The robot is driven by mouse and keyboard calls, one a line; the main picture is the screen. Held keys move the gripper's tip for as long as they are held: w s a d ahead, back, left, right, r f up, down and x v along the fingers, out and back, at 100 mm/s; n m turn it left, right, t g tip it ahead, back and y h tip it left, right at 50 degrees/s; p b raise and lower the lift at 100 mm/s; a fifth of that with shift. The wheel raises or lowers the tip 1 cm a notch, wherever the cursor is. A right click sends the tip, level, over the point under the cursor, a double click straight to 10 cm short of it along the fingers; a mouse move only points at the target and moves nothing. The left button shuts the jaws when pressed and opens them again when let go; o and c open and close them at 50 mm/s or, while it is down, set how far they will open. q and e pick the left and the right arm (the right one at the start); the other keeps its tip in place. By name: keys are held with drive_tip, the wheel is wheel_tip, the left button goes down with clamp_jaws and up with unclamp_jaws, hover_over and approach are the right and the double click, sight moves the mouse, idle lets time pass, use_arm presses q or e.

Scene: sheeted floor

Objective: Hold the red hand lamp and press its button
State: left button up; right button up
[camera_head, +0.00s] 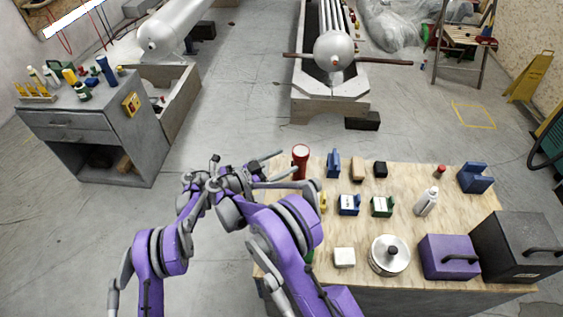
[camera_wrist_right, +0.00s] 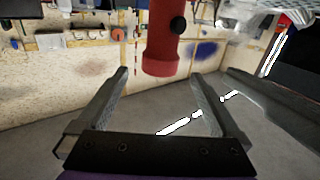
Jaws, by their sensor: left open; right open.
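The red hand lamp (camera_head: 300,160) stands at the back left corner of the wooden table. In the right wrist view the lamp (camera_wrist_right: 160,40) shows red with a round black button (camera_wrist_right: 178,26) on its side. My right gripper (camera_head: 286,164) is open beside the lamp, its fingers pointing at it. In the wrist view its fingers (camera_wrist_right: 159,76) are spread on either side of the lamp's lower end in the picture; no contact shows. My left gripper (camera_head: 207,165) is open and empty, left of the right gripper and off the table.
The wooden table (camera_head: 408,185) also bears a blue item (camera_head: 333,164), a white bottle (camera_head: 427,201), a silver pot (camera_head: 390,254), a purple box (camera_head: 449,257) and a black box (camera_head: 518,246). A grey cabinet (camera_head: 85,125) stands at left. Floor between is clear.

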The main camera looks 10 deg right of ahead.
drive_tip(key=x, duration=1)
drive_tip(key=shift+d, duration=0.35)
drive_tip(key=shift+w, duration=0.1)
drive_tip(key=c, duration=1.4)
use_arm(q)
clamp_jaws()
use_arm(e)
drive_tip(key=shift+c, duration=0.4)
